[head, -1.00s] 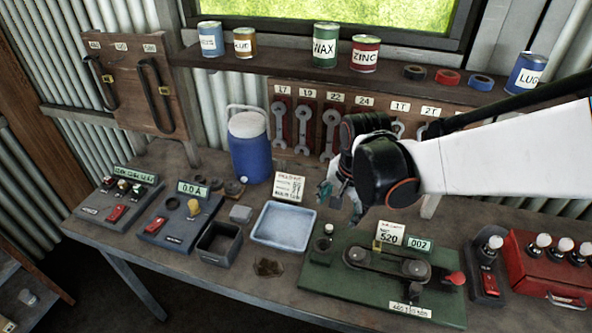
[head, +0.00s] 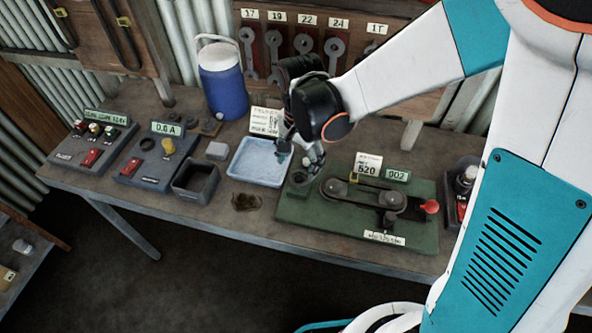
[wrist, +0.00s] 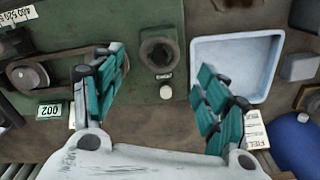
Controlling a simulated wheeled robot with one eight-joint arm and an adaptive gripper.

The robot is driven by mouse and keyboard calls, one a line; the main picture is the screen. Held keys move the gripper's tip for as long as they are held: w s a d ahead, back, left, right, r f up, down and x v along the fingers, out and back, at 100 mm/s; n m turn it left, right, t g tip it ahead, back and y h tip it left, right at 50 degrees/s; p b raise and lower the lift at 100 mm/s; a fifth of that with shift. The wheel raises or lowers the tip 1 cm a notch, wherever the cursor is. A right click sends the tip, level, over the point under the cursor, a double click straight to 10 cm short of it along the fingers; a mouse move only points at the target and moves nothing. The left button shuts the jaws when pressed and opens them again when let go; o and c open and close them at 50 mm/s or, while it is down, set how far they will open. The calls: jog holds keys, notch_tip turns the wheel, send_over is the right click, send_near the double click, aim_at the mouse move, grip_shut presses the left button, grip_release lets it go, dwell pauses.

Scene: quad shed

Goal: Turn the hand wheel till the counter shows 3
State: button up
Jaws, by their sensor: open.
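A green board (head: 290,212) carries a belt over two round pulleys (head: 390,197), with a red knob (head: 430,206) at its right end. The counter (head: 397,175) behind the belt reads 002; it shows upside down in the wrist view (wrist: 49,110). A dark round piece (wrist: 159,50) with a hollow centre sits on the board's left end, with a small pale knob (wrist: 166,92) beside it. I cannot tell for sure which part is the hand wheel. My gripper (head: 300,155) is open and empty above that left end. In the wrist view the dark piece lies between the spread fingers (wrist: 160,75), apart from them.
A pale blue tray (head: 250,178) stands just left of the board, near my fingers. A dark open box (head: 194,190), switch units and a blue jug (head: 224,90) stand further left. A card reading 520 (head: 367,164) stands behind the belt. Wrenches hang behind.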

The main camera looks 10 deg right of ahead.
aim_at(299, 177)
jog(key=shift+f+b, duration=1.55)
jog(key=shift+f, duration=1.25)
jog(key=c, duration=1.1)
